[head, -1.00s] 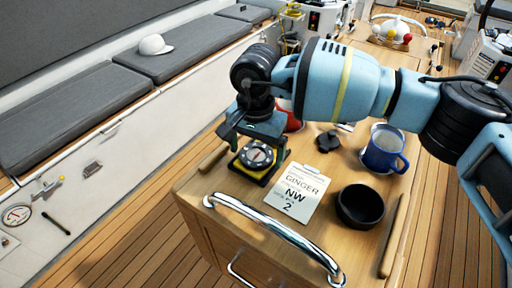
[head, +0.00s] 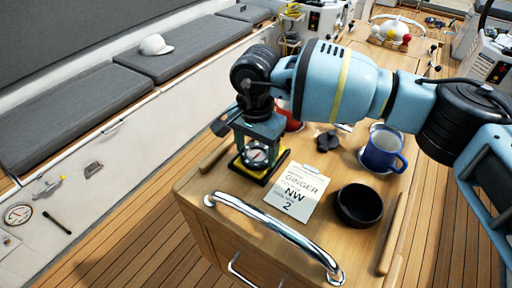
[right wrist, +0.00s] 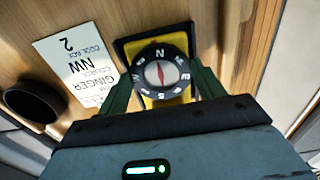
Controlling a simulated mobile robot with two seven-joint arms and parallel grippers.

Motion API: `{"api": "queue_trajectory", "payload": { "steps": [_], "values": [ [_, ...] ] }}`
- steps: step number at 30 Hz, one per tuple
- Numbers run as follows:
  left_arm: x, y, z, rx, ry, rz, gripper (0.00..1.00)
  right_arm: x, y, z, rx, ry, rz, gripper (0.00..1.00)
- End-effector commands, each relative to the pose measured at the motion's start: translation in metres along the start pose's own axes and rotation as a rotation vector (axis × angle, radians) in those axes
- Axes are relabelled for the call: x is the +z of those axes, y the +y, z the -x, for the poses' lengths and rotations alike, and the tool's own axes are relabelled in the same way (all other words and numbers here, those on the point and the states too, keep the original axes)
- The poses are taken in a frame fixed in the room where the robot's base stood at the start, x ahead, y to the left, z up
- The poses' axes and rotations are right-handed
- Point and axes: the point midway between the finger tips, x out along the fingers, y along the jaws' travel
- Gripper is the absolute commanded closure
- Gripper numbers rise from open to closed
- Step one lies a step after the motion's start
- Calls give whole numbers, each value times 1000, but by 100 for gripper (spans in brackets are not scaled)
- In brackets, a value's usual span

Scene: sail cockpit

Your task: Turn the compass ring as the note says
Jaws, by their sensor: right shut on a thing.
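The compass (head: 257,155) has a black ring with white letters (right wrist: 146,92) on a yellow and black base (right wrist: 170,103). It lies flat on the wooden table top near its left edge. In the right wrist view the N is at the top of the ring and the red needle points up near it. My right gripper (head: 258,150) is over the compass, shut on the ring with one finger on each side. The white note (head: 297,192) beside it reads GINGER, COURSE, NW and 2; it also shows in the right wrist view (right wrist: 78,70). My left gripper is not seen.
A black bowl (head: 359,205) stands right of the note. A blue mug (head: 383,150) and a small black object (head: 327,141) are behind. A chrome rail (head: 270,233) runs along the table's front edge. Grey benches (head: 195,48) are at the left.

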Motion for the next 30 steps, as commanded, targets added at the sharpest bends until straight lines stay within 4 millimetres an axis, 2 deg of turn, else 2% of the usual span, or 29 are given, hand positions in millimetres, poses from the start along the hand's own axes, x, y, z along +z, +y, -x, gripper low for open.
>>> {"api": "queue_trajectory", "payload": {
  "steps": [18,30],
  "values": [
    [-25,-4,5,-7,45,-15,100,0,-2,3,-4,2,-480,55],
    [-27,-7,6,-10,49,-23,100,-1,-3,1,-2,1,-607,55]
  ]
}}
